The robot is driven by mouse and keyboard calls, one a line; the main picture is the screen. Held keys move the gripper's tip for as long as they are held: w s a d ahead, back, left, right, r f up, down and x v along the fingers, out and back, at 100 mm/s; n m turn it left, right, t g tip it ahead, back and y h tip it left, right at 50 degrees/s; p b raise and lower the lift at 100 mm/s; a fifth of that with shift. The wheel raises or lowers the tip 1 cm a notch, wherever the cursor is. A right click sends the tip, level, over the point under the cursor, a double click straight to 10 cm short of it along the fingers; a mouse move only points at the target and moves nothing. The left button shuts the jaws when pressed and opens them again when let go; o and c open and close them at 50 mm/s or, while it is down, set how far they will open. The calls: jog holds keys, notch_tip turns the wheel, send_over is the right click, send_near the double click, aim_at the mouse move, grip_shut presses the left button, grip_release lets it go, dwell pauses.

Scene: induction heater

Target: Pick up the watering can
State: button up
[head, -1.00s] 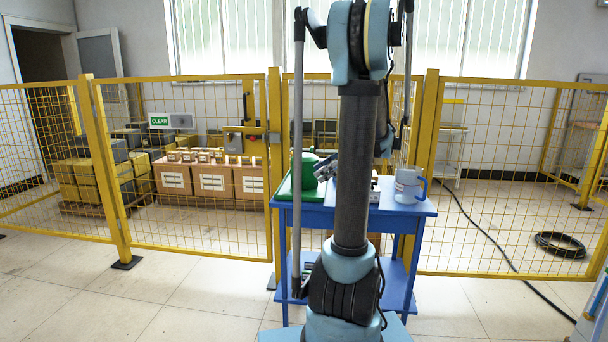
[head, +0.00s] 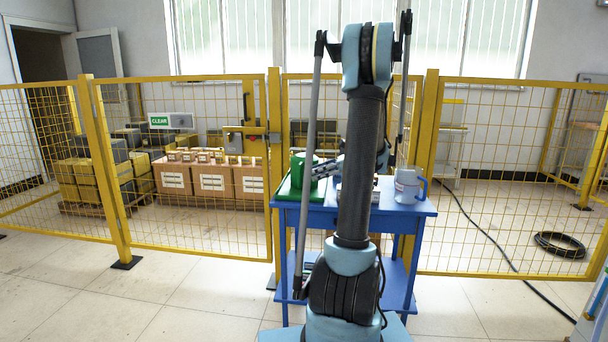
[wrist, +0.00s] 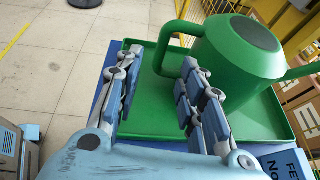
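The green watering can (wrist: 238,62) stands upright on a green tray (wrist: 150,118) in the wrist view, its handle loop on the left and its spout to the right. In the head view the can (head: 297,168) shows at the left of the blue table, partly hidden by my arm. My gripper (wrist: 155,75) is open and empty, its two fingers spread apart. Its right finger overlaps the lower part of the can in the wrist view, and the can's handle shows between the fingertips. I cannot tell whether the finger touches the can.
The blue table (head: 415,209) has a lower shelf. A grey-blue jug (head: 408,186) stands at its right end. A label with printed letters (wrist: 285,162) lies by the tray. A yellow mesh fence (head: 185,200) runs behind the table.

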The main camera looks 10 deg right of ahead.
aim_at(299, 183)
jog(key=shift+x, duration=4.5)
jog(key=shift+w+d+f, duration=0.1)
grip_shut()
